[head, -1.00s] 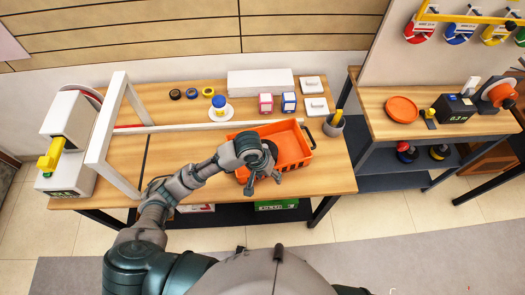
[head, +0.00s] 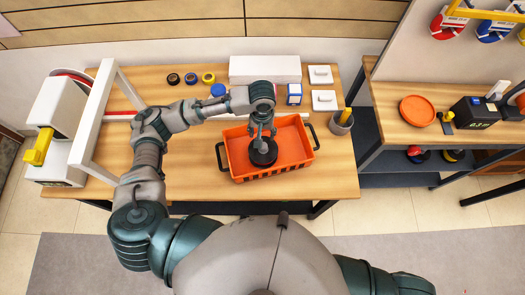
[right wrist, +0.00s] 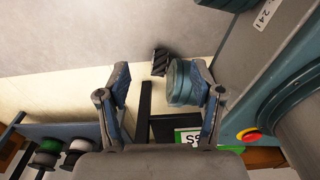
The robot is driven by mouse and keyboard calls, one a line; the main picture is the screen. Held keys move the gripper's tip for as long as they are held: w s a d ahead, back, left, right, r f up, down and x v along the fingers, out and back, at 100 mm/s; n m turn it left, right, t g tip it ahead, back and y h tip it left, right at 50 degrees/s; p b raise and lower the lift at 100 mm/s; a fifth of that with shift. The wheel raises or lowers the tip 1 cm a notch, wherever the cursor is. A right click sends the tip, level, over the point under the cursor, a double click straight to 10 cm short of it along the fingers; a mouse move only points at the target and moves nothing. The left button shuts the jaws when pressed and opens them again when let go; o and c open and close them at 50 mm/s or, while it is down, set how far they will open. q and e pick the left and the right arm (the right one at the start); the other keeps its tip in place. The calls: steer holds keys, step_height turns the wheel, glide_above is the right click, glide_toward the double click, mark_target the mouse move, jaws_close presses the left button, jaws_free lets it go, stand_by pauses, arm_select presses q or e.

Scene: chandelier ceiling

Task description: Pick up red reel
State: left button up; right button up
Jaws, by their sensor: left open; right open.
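A red reel (head: 446,27) hangs on the rack at the upper right in the head view. Another red reel (head: 415,154) is partly visible on the shelf below the right table. My left gripper (head: 262,136) is open and points down over the orange crate (head: 239,141). A round black reel-like thing (head: 263,159) lies in the crate beneath its fingers; whether they touch it I cannot tell. My right gripper (right wrist: 168,80) is open in the right wrist view, with no reel between its fingers, far from the table tops.
A white frame (head: 98,115) and a machine with a yellow handle (head: 40,146) stand at the left. An orange-red dish (head: 417,110) and a black box (head: 474,112) are on the right table (head: 390,98).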

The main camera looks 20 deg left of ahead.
mark_target(264, 145)
arm_select(q)
steer(key=f, duration=0.3)
steer(key=shift+w+d+f, duration=0.1)
steer(key=shift+d+f, duration=0.25)
steer(key=shift+d, duration=0.05)
steer(key=shift+f, duration=0.25)
steer(key=f, duration=0.5)
steer(key=shift+s+a+b, duration=0.2)
steer(key=shift+a+b, duration=0.15)
steer(key=shift+d, duration=0.35)
steer(key=c, duration=0.3)
steer(key=shift+d, duration=0.1)
steer(key=c, duration=0.8)
jaws_close()
arm_select(e)
steer(key=shift+w+d+f, duration=0.25)
steer(key=shift+w+d, duration=0.25)
steer(key=shift+w, duration=0.1)
steer(key=shift+w+d+f, duration=0.2)
steer(key=shift+w+d, duration=0.25)
steer(key=shift+w, duration=0.15)
